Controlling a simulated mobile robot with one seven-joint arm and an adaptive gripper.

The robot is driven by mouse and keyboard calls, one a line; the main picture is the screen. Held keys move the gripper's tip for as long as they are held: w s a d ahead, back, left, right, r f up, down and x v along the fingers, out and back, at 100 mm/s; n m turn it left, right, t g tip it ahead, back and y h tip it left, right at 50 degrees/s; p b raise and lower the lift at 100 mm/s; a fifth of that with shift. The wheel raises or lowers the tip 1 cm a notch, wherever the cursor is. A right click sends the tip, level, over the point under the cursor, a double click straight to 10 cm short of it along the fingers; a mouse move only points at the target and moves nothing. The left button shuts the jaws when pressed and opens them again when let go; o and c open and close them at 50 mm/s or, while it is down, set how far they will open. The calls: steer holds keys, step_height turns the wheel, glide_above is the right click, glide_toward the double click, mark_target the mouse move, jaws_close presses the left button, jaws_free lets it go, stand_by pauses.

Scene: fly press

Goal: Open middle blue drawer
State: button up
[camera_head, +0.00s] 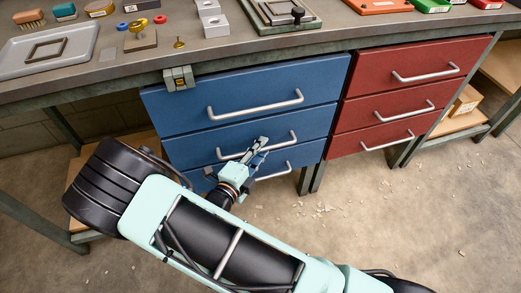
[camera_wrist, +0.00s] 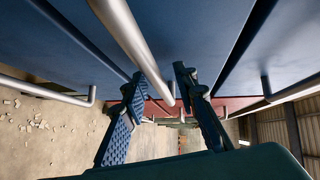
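The middle blue drawer (camera_head: 192,151) sits between two other blue drawers in the bench's left bank and looks shut, its front flush with them. Its silver bar handle (camera_head: 283,144) runs across the front. My gripper (camera_head: 261,146) is at the right half of this handle. In the wrist view the handle (camera_wrist: 137,45) passes between the two fingers of my gripper (camera_wrist: 160,95), which are spread with gaps beside the bar. I cannot tell whether either finger touches it. My gripper partly hides the bottom drawer's handle.
The top blue drawer's handle (camera_head: 255,105) is above and the bottom one's (camera_head: 273,173) below, close to my gripper. Red drawers (camera_head: 392,100) stand to the right. The floor (camera_head: 400,220) before them is clear except for scattered chips.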

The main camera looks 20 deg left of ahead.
jaws_close()
steer(key=shift+s, duration=0.2)
stand_by(0.3)
